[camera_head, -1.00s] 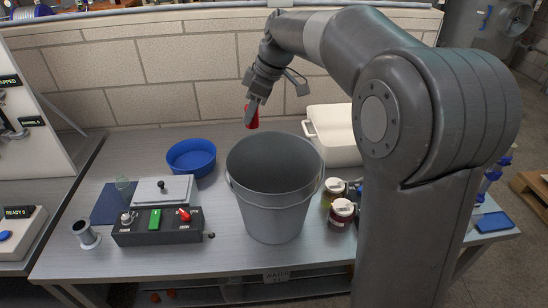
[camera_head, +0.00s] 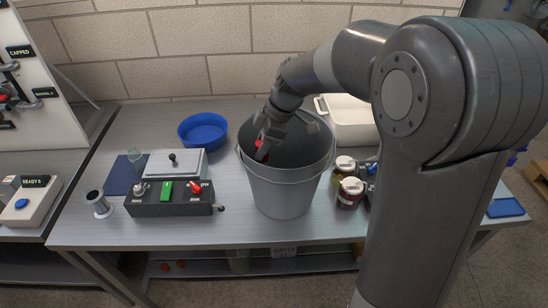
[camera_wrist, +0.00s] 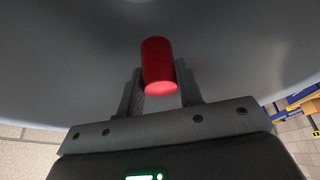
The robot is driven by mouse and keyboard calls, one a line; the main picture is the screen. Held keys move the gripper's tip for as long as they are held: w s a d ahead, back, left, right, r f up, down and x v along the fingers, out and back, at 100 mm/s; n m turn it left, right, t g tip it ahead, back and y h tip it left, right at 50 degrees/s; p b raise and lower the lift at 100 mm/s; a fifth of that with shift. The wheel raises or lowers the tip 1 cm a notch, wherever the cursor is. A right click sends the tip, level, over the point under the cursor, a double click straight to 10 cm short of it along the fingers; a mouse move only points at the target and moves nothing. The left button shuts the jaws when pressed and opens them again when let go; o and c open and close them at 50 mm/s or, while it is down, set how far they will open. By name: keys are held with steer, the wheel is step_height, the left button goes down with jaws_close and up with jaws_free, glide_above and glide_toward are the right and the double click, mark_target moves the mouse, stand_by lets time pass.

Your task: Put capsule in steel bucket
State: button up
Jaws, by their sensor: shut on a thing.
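The red capsule (camera_head: 261,148) is between the fingers of my gripper (camera_head: 263,146), inside the mouth of the grey steel bucket (camera_head: 283,193). In the wrist view the capsule (camera_wrist: 158,64) is a red cylinder with a brighter red end, held between the two fingers of my gripper (camera_wrist: 160,88). The grey inner wall of the bucket (camera_wrist: 60,60) fills most of that view. The bucket stands upright on the metal table. Its floor under the capsule is hidden in the head view.
A blue bowl (camera_head: 203,130) stands left of the bucket, with a control box (camera_head: 168,206) in front of it.

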step_height(320, 180, down, 16)
steer(key=shift+f, duration=0.1)
stand_by(0.4)
steer(key=shift+o, duration=0.7)
steer(key=shift+f, duration=0.1)
steer(key=shift+o, duration=0.8)
step_height(320, 180, up, 10)
steer(key=d, duration=0.1)
